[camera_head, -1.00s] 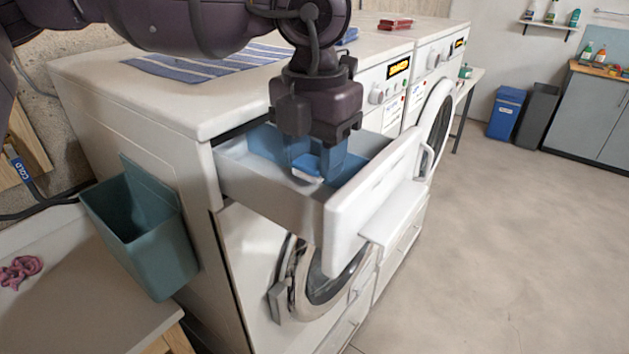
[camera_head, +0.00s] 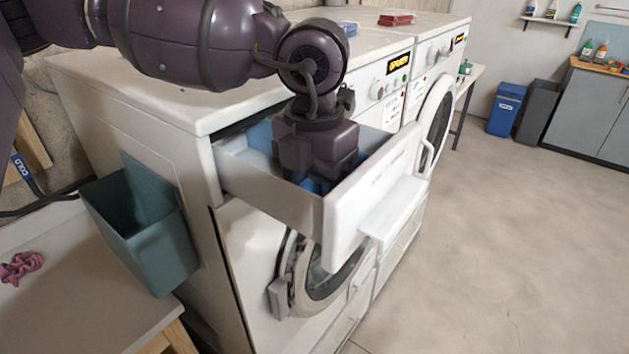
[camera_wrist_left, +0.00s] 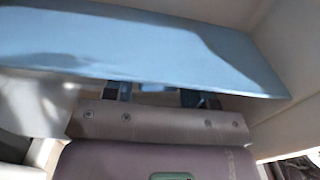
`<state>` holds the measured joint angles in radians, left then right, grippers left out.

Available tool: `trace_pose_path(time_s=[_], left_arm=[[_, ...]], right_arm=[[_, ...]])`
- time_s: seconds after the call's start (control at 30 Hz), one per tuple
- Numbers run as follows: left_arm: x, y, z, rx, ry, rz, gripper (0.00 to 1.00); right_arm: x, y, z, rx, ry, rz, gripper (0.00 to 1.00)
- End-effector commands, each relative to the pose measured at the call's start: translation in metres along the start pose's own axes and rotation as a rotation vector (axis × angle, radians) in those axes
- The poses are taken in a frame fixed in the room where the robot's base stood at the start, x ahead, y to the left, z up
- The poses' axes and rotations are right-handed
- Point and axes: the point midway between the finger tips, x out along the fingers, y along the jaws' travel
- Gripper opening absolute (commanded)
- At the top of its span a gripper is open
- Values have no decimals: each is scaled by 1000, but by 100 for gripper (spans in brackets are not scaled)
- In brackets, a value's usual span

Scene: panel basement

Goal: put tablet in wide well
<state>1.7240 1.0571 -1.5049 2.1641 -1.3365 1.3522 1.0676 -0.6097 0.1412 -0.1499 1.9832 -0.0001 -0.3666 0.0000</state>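The detergent drawer (camera_head: 272,187) is pulled out of the nearest washing machine, and part of its blue-lined well (camera_head: 262,137) shows. My left gripper (camera_head: 318,184) points down inside the drawer, its fingertips mostly hidden by its own body and the drawer front. In the left wrist view, the fingers of the left gripper (camera_wrist_left: 162,95) stand apart below a light blue wall (camera_wrist_left: 140,48). A small blue patch (camera_wrist_left: 154,88) between them may be the tablet; contact with the fingers is unclear. My right gripper is out of view.
The drawer front (camera_head: 370,195) stands close to the gripper. A teal bin (camera_head: 160,250) hangs on the machine's left side. More white machines (camera_head: 440,45) stand behind. The floor (camera_head: 500,230) at right is clear.

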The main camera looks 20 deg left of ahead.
Motion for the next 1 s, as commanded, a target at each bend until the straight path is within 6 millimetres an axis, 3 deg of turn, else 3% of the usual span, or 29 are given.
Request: trace_pose_path(time_s=[0.03, 0.1, 0.53, 1.0], left_arm=[[0, 0, 0, 0, 1, 0, 59], [0, 0, 0, 0, 1, 0, 69], [-7, 0, 0, 0, -1, 1, 69], [-91, 0, 1, 0, -2, 0, 69]], right_arm=[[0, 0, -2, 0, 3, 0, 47], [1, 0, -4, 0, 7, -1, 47], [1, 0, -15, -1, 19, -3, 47], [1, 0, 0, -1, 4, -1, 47]])
